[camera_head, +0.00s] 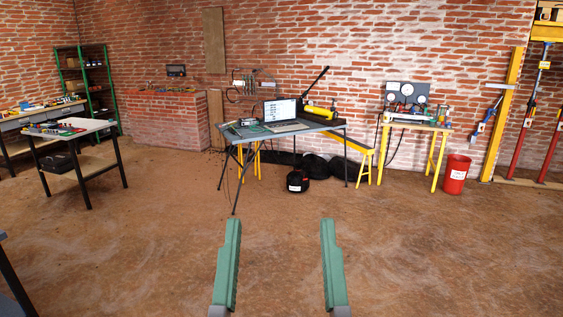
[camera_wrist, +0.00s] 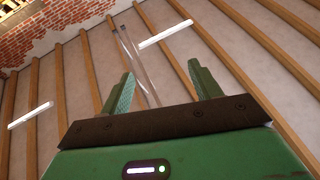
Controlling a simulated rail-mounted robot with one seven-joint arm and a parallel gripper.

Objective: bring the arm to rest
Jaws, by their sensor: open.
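My gripper (camera_head: 281,228) shows at the bottom middle of the head view, its two green fingers wide apart with nothing between them. It stands over the bare floor, well in front of the tables. In the wrist view my gripper (camera_wrist: 158,82) also has its fingers apart. Behind them are ceiling beams, lamps and a pale pipe-like strip. The rest of my arm is out of the head view.
A table with a laptop (camera_head: 280,110) stands ahead. A gauge bench (camera_head: 414,122), a red bucket (camera_head: 455,175) and a yellow frame (camera_head: 505,110) are at right. A workbench (camera_head: 75,135) and a green shelf (camera_head: 85,80) are at left. The middle floor is clear.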

